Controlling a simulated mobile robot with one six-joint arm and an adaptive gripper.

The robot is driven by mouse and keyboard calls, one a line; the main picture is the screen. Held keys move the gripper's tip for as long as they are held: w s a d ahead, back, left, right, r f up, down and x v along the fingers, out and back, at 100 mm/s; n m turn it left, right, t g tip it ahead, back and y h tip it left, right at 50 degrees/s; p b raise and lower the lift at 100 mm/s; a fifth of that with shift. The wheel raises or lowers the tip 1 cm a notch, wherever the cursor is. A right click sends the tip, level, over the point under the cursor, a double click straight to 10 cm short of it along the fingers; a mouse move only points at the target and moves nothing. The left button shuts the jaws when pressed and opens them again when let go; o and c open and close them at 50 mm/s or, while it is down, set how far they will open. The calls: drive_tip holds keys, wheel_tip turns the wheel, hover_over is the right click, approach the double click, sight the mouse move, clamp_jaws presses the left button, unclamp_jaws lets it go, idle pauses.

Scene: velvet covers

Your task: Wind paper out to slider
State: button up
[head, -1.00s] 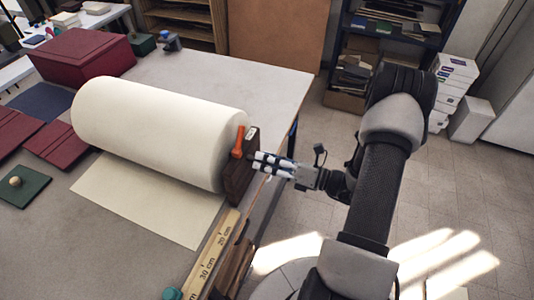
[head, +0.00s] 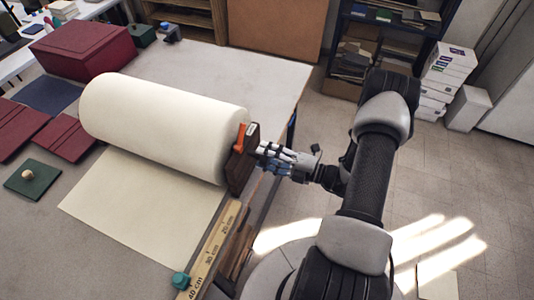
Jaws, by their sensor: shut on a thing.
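A large cream paper roll (head: 165,125) lies across the table in a dark wooden end stand (head: 241,170). A flat paper sheet (head: 135,205) runs from under it toward the front. An orange crank (head: 241,137) is at the roll's right end. My gripper (head: 260,150) is shut on the crank's handle; its fingers hide the grip. A wooden ruler (head: 214,250) with cm marks runs along the sheet's right side. The teal slider (head: 181,280) sits on the ruler near the 40 cm mark. The sheet's front right corner is close to the slider; whether they are level is hard to tell.
A dark red box (head: 85,48) stands at the back left. Red covers (head: 62,138) and a green panel with a round knob (head: 33,180) lie left of the sheet. The table behind the roll is mostly clear. Shelves and stacked boxes stand beyond.

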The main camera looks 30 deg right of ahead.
drive_tip(key=shift+m, duration=0.6)
drive_tip(key=o, duration=1.5)
drive_tip(key=v, duration=1.2)
